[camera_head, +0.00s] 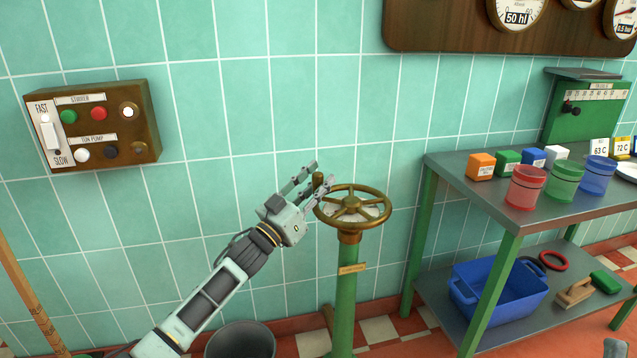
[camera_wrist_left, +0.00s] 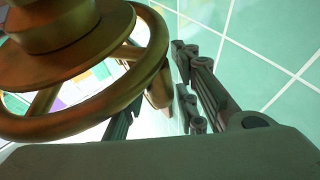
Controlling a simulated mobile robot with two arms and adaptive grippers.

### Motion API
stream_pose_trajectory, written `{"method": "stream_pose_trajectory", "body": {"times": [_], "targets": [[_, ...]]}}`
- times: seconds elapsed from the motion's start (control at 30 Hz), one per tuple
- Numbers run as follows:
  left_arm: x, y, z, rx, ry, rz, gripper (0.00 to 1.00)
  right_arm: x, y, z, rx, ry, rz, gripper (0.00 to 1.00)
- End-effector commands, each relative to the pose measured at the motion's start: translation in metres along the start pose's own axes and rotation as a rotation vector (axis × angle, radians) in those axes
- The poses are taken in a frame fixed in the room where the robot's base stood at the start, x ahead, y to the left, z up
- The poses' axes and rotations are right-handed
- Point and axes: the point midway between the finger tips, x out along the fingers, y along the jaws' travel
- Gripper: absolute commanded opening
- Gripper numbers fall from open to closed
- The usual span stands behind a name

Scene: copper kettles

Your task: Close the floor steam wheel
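The floor steam wheel (camera_head: 352,207) is a brass handwheel with spokes, lying flat on top of a green post (camera_head: 345,300) with a small label plate. An upright brass knob (camera_head: 319,182) stands on its rim, on the left side. My left gripper (camera_head: 322,176) is at this knob, its fingers apart on either side of it. In the left wrist view the wheel (camera_wrist_left: 85,120) fills the left, and the knob (camera_wrist_left: 160,90) is between the spread fingers (camera_wrist_left: 155,110), with a gap on the right. A small grey piece at the head view's bottom right edge may be my right gripper.
A green-legged table (camera_head: 455,165) with coloured blocks and jars stands right of the wheel; its lower shelf holds a blue crate (camera_head: 500,295). A dark bucket (camera_head: 240,342) is on the floor left of the post. A switch box (camera_head: 95,125) is on the tiled wall.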

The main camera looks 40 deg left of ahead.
Motion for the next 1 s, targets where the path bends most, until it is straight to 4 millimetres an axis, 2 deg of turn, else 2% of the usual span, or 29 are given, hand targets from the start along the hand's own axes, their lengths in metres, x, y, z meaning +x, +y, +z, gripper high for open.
{"method": "stream_pose_trajectory", "body": {"times": [0.27, 0.37, 0.7, 0.83, 1.0], "targets": [[-0.008, 0.001, 0.002, 0.001, -0.002, 0.002, 0.27, 0.0, 0.0, -0.001, 0.001, 0.002, -0.001, 0.39], [-0.022, 0.001, 0.002, 0.0, -0.004, 0.001, 0.27, 0.0, 0.0, -0.001, 0.001, 0.002, -0.001, 0.39], [-0.089, 0.001, 0.002, -0.001, -0.004, 0.0, 0.27, 0.0, 0.0, 0.0, 0.001, 0.002, 0.0, 0.39], [-0.107, 0.0, 0.002, -0.001, -0.002, 0.001, 0.27, 0.0, 0.0, 0.0, 0.001, 0.002, 0.0, 0.39], [-0.118, 0.0, 0.001, 0.0, 0.0, 0.001, 0.27, 0.0, 0.0, 0.0, 0.001, 0.002, 0.0, 0.39]]}}
